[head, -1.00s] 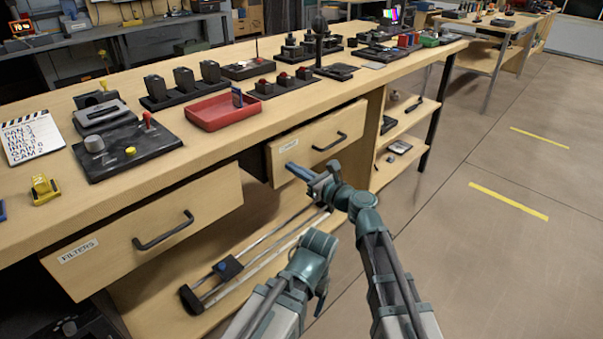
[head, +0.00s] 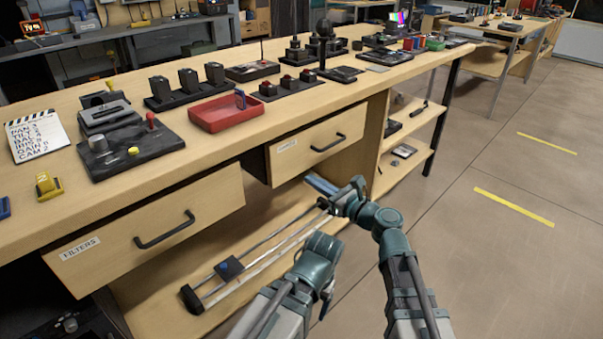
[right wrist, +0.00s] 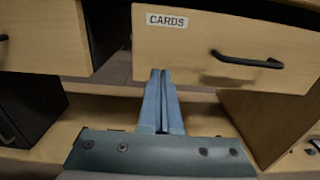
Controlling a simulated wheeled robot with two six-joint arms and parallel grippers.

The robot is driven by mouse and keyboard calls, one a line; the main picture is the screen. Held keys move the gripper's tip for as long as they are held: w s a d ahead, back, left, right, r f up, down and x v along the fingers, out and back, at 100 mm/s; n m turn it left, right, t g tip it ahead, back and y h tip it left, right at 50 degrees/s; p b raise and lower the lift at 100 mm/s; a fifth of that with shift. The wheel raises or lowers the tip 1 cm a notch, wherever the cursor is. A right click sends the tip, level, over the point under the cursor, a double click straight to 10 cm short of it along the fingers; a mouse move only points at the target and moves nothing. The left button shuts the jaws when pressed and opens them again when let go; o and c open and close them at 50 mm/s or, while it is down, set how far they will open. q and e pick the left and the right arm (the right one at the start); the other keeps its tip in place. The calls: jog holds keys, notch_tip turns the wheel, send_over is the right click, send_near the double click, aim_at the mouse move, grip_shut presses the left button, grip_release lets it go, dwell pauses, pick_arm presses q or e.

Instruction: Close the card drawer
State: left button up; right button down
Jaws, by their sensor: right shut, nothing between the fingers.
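The card drawer (head: 306,147) is a pale wooden front with a dark bar handle and a CARDS label. In the head view it sits under the counter edge, close to flush; I cannot tell if a small gap is left. It also fills the upper part of the right wrist view (right wrist: 200,40). My right gripper (head: 321,184) is shut and empty, low in front of the drawer. In the right wrist view its fingertips (right wrist: 160,74) overlap the drawer front's lower edge, left of the handle; contact cannot be told. My left gripper's fingers do not show.
The FILTERS drawer (head: 150,230) at the left juts well out. A slider rail (head: 255,258) lies on the low shelf beneath. The counter (head: 240,160) holds a red tray (head: 225,116) and several control boxes. Open floor (head: 490,270) lies to the right.

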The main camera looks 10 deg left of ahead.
jog(key=v, duration=0.5)
jog(key=shift+s+d, duration=0.2)
jog(key=shift+d, duration=0.15)
jog(key=shift+f, duration=0.1)
jog(key=s+d+f+n+g+h, duration=0.2)
jog(key=s+f+n+g+h, duration=0.1)
jog(key=f+n, duration=0.4)
jog(key=s+d+f+n+g+h, duration=0.2)
jog(key=f+n+g, duration=0.1)
jog(key=f+n, duration=0.35)
jog(key=s+d+f+n+g+h, duration=0.2)
jog(key=s+d+f+n+h, duration=0.3)
jog(key=d, duration=0.4)
jog(key=s+d+f+n+g+h, duration=0.25)
jog(key=d+n+h, duration=0.25)
jog(key=d+n, duration=0.25)
jog(key=s+a+n+h, duration=0.1)
jog(key=s+a+n, duration=0.15)
jog(key=a, duration=0.25)
jog(key=s+a+n, duration=0.1)
jog(key=s+a, duration=0.3)
jog(key=a, duration=0.2)
notch_tip(320, 180, up, 36)
jog(key=p, duration=3.7)
jog(key=shift+w+d, duration=0.2)
jog(key=shift+d, duration=0.1)
